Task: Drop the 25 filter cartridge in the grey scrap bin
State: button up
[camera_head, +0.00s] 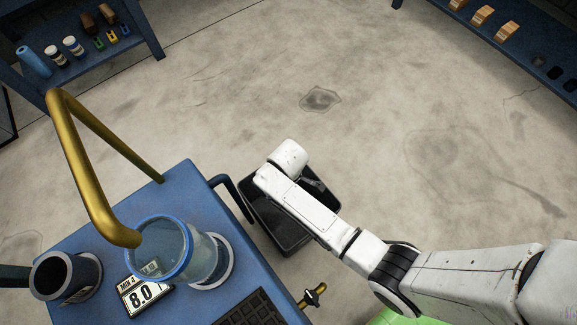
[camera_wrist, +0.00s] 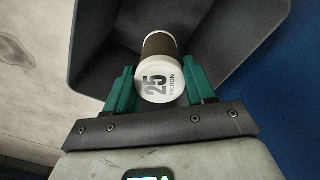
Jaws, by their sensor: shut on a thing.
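The 25 filter cartridge (camera_wrist: 160,82) is a cylinder with a white end cap marked "25 MICRON" and a dark body. It is between the green fingers of my gripper (camera_wrist: 163,88), which is shut on it. In the wrist view the grey scrap bin (camera_wrist: 90,45) lies beyond the cartridge, and its inside fills much of the view. In the head view the dark grey bin (camera_head: 282,243) stands on the floor beside the blue cart, with my arm above it. My arm hides part of the bin, and the cartridge cannot be made out clearly there.
A blue cart (camera_head: 178,205) with a brass rail (camera_head: 85,125) stands left of the bin. It carries a clear jar (camera_head: 160,255), a dark cup (camera_head: 65,278) and an "8.0" sign (camera_head: 145,295). Blue shelves (camera_head: 125,45) stand at the back. The floor (camera_head: 400,120) between is open.

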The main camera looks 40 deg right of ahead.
notch_tip(320, 180, down, 9)
jog(key=b, duration=0.8)
jog(key=shift+b, duration=0.35)
jog(key=shift+r, duration=0.1)
jog(key=o, duration=1.3)
notch_tip(320, 180, up, 11)
jog(key=p, duration=0.5)
